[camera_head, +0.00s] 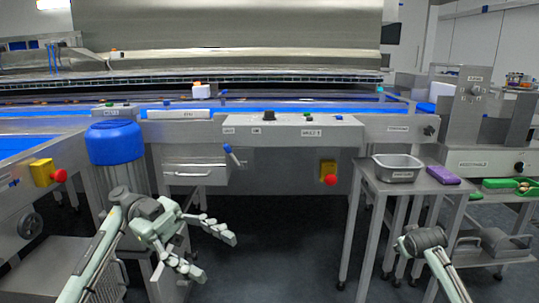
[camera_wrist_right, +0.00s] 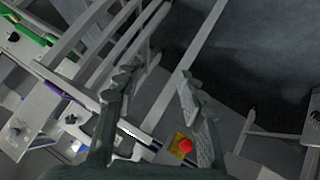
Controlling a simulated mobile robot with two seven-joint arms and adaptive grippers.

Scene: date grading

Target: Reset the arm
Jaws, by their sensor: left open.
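My left gripper (camera_head: 219,259) hangs in front of the machine in the head view, its two fingers spread wide and pointing to the lower right. Nothing is between them. My right arm (camera_head: 425,243) comes in at the lower right of the head view, and its fingers cannot be made out there. In the right wrist view my right gripper (camera_wrist_right: 161,72) has its two fingers apart with nothing between them, over the dark floor and metal frame legs.
A steel conveyor machine with a blue belt (camera_head: 270,106) spans the back. A side table holds a metal tray (camera_head: 398,174) and a purple block (camera_head: 443,175). A green tray (camera_head: 497,185) is farther right. Red stop buttons (camera_head: 331,180) stick out in front. The middle floor is clear.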

